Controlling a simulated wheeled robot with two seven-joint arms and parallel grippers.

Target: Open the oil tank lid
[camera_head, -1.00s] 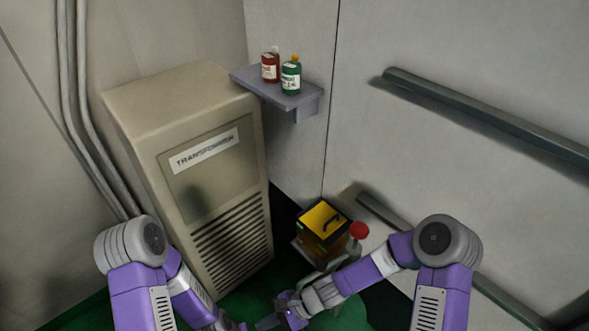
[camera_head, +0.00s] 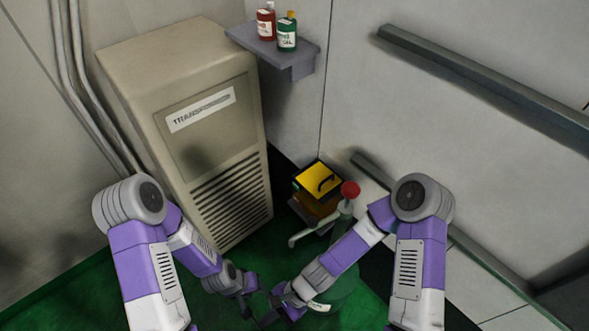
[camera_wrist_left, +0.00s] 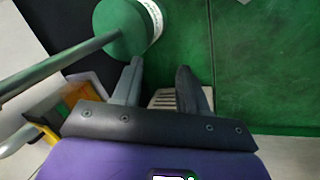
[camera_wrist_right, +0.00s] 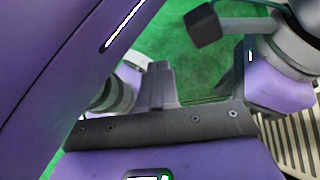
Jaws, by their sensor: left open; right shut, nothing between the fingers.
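A box with a yellow lid and black handle (camera_head: 318,180) stands in the corner; its lid looks closed. Beside it is a green round tank (camera_head: 345,290) with a white label, partly hidden by my right arm, and a grey pipe topped by a red knob (camera_head: 350,189). I cannot tell which is the oil tank. The green tank also shows in the left wrist view (camera_wrist_left: 122,32).
A beige transformer cabinet (camera_head: 200,150) stands to the left. A wall shelf (camera_head: 275,45) holds a red bottle (camera_head: 266,22) and a green bottle (camera_head: 287,33). Dark rails (camera_head: 480,75) run along the right wall. Green floor (camera_head: 70,285) is free at the lower left.

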